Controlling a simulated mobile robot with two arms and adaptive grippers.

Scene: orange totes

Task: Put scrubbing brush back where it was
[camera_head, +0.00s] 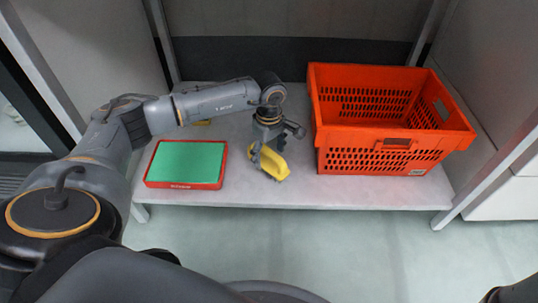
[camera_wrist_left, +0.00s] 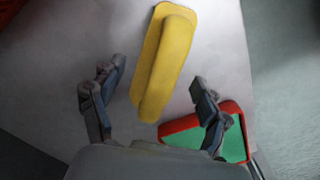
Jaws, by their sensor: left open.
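The yellow scrubbing brush (camera_head: 275,166) lies on the light grey shelf, between the tray and the orange tote. My left gripper (camera_head: 265,160) is right above it in the head view and hides part of it. In the left wrist view the brush (camera_wrist_left: 165,62) lies lengthwise, its near end between the two spread fingers of the left gripper (camera_wrist_left: 158,82). The gripper is open, and a gap shows between each finger and the brush.
A red-rimmed tray (camera_head: 185,185) with a green surface lies left of the brush; its rim also shows in the wrist view (camera_wrist_left: 181,124). The orange tote (camera_head: 390,143) stands to the right. A small yellow thing (camera_head: 203,122) shows partly behind my left arm.

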